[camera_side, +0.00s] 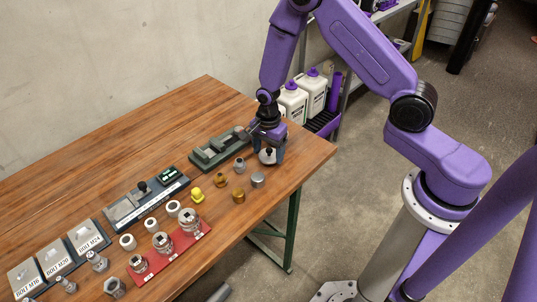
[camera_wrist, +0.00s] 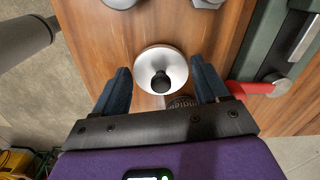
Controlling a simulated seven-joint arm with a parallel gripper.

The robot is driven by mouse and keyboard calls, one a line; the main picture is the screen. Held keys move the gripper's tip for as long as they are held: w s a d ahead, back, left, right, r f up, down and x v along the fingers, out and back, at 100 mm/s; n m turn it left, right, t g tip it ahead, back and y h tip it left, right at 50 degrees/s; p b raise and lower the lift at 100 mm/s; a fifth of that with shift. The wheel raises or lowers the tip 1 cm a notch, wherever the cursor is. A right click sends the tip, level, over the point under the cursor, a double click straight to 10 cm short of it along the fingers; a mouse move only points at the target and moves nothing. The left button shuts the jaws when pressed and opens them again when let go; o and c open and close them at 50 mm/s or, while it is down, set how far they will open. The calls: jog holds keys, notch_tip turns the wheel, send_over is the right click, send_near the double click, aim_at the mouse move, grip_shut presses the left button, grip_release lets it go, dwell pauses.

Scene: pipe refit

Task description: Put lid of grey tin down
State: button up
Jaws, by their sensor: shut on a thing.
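My gripper (camera_side: 268,155) is at the far right end of the wooden table, pointing down. Its fingers are shut on a pale grey round lid (camera_side: 267,157) with a black knob. In the wrist view the lid (camera_wrist: 171,60) shows as a silvery disc between the two dark fingers (camera_wrist: 160,72), knob towards the camera. The lid looks level and low over the table; I cannot tell whether it touches anything beneath. I cannot make out the grey tin for certain; anything under the lid is hidden.
A green fixture (camera_side: 216,150) stands just left of my gripper. Small fittings, including a yellow one (camera_side: 196,194) and a grey one (camera_side: 257,181), stand in front. The table's right corner (camera_side: 318,150) is bare.

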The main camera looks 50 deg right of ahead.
jog(key=shift+f, duration=0.95)
jog(key=shift+f, duration=0.15)
jog(key=o, duration=1)
